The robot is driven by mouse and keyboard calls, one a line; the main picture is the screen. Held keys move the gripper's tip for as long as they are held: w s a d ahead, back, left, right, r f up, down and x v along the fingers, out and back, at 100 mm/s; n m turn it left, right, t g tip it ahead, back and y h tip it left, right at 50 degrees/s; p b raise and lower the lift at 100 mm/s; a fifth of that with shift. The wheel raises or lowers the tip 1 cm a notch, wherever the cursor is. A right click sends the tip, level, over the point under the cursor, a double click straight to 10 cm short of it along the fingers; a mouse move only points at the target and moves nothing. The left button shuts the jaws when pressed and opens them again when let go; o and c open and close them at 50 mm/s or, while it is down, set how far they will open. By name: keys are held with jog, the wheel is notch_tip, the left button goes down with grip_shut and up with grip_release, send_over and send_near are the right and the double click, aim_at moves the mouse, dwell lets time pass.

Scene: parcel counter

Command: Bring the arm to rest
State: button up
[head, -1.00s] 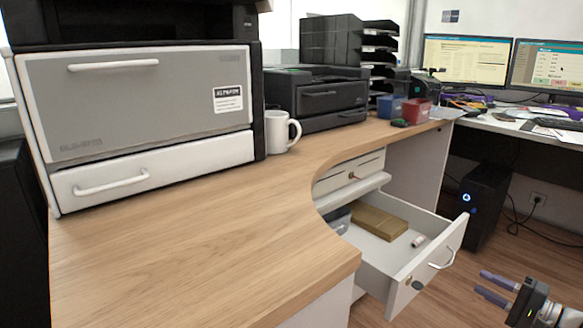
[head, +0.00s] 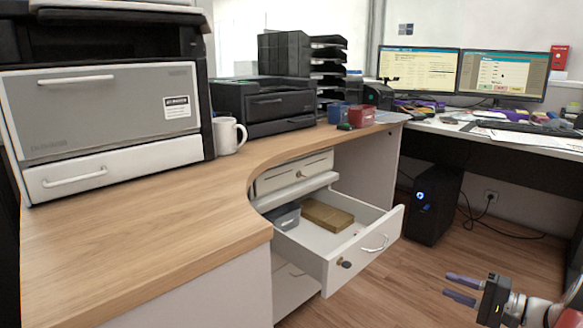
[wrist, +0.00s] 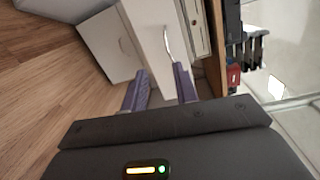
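My gripper (head: 463,288) is at the lower right of the head view, out over the wooden floor and to the right of the open drawer (head: 330,250). Its two purple fingers are spread apart with nothing between them. In the wrist view my gripper (wrist: 160,90) is also open and empty, with the drawer front and cabinet beyond the fingertips. It touches nothing that I can see.
The open drawer juts out from under the counter (head: 150,235) and holds a tan box (head: 327,215) and a grey bin (head: 284,217). A white mug (head: 228,136) stands by the printer. A black computer tower (head: 432,205) stands on the floor. The floor (head: 400,285) near my gripper is clear.

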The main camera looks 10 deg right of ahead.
jog(key=s+a+r+n+g+h+p, duration=0.1)
jog(key=a+r+n+g+p, duration=0.25)
jog(key=a, duration=0.75)
jog(key=s+a+r+n+g+h, duration=0.15)
jog(key=a+r+g, duration=0.35)
jog(key=a, duration=0.7)
jog(key=s+a+r+n+h+p, duration=0.2)
jog(key=s+a+r+n+h, duration=0.1)
jog(key=s, duration=0.4)
jog(key=s+a+r+n+h+p, duration=0.3)
jog(key=s+a+n+h, duration=0.1)
jog(key=s+a, duration=0.3)
jog(key=shift+s+r+h, duration=0.3)
jog(key=shift+r+h, duration=0.1)
jog(key=shift+h, duration=0.15)
